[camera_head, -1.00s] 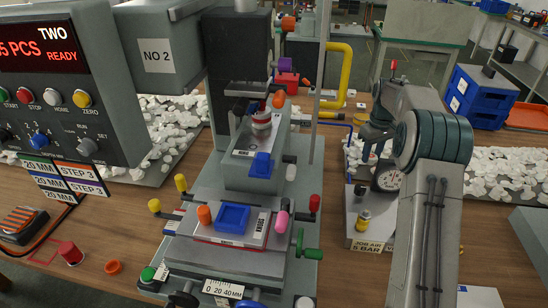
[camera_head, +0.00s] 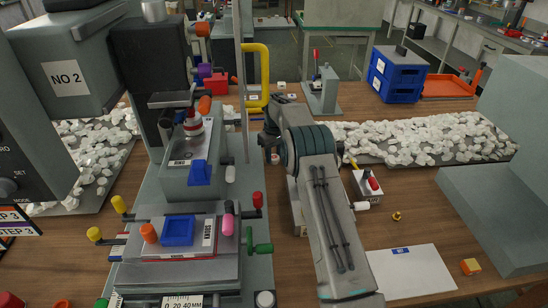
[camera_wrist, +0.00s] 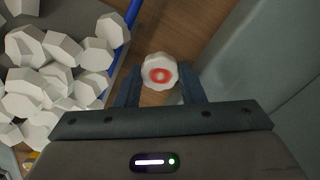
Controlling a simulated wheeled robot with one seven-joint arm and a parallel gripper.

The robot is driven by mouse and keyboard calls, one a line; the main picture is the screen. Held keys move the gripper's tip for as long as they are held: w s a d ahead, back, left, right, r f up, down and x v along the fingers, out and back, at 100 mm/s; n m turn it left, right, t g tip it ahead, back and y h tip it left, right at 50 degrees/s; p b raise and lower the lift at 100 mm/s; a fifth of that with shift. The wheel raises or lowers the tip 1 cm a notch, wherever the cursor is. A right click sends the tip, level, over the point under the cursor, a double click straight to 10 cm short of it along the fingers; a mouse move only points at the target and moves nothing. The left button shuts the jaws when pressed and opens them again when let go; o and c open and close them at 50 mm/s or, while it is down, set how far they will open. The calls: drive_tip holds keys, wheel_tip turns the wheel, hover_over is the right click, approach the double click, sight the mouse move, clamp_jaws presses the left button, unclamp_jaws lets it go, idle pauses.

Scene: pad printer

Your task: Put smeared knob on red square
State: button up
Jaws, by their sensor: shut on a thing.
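The smeared knob (camera_wrist: 159,72) is a white, faceted piece with a red ring-shaped smear on its face. In the wrist view it sits between the fingertips of my gripper (camera_wrist: 160,88), which is shut on it. In the head view my arm reaches away from me, right of the pad printer, and its links hide most of the gripper. The knob cannot be made out surely there. No red square shows clearly in the current views.
The pad printer (camera_head: 190,160) stands left of my arm. White knobs lie in heaps on a grey tray (camera_head: 345,150) at right and on another at left. A white sheet (camera_head: 410,270), a brass nut (camera_head: 397,216) and a grey machine (camera_head: 500,215) are at right.

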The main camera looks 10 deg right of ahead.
drive_tip(key=shift+f, duration=0.8)
drive_tip(key=shift+f, duration=0.15)
drive_tip(key=o, duration=0.7)
